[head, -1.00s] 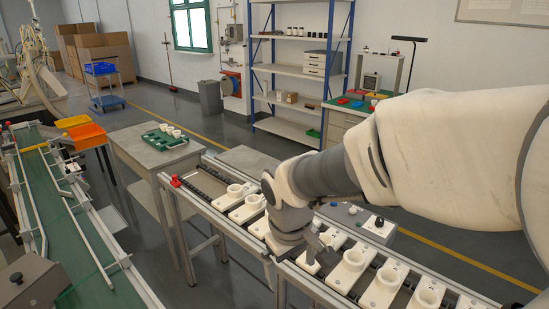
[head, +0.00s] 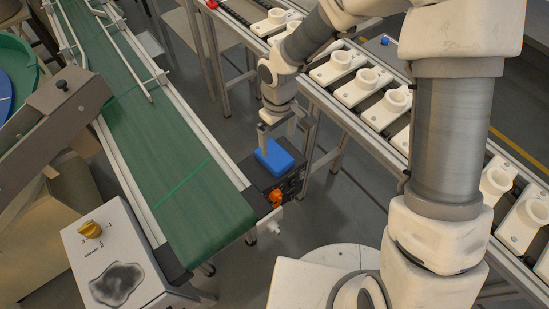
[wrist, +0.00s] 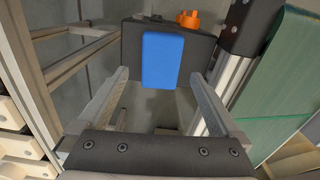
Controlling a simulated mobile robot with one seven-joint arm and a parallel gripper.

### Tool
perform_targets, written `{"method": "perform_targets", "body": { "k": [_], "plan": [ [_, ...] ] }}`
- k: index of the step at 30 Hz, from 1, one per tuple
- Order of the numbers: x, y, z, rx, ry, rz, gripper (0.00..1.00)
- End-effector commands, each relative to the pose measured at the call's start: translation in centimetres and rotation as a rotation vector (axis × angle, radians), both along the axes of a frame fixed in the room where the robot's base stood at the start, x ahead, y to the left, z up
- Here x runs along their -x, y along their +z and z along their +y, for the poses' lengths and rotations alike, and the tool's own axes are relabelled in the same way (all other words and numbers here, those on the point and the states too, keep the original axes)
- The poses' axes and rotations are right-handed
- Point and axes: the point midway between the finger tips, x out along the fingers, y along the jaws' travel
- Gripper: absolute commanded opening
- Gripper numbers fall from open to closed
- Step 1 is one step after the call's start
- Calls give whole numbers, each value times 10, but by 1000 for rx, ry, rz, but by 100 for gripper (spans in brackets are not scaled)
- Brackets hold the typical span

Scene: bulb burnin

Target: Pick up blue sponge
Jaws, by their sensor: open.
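The blue sponge (head: 274,157) is a flat blue block lying on top of a dark box between the conveyor and the rack line in the head view. In the wrist view the sponge (wrist: 161,60) lies ahead, upright in the picture, between the lines of the two fingers. My gripper (head: 279,143) is just above and beside the sponge in the head view. In the wrist view my gripper (wrist: 157,88) is open and empty, its fingers spread wider than the sponge. I cannot tell the exact gap to the sponge.
A green conveyor (head: 175,165) runs to the left. A line of white socket fixtures (head: 363,88) runs to the right. A grey control box (head: 113,255) with a yellow knob stands at lower left.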

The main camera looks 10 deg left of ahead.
Motion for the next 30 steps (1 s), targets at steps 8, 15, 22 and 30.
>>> {"method": "perform_targets", "body": {
  "k": [8, 15, 22, 30],
  "plan": [
    [0, -35, 0, 1, 0, -1, 100],
    [1, -54, 3, 0, 1, 1, 100],
    [0, -86, 5, 1, 0, 1, 100],
    [0, -87, 5, 0, -1, -1, 96]
  ]
}}
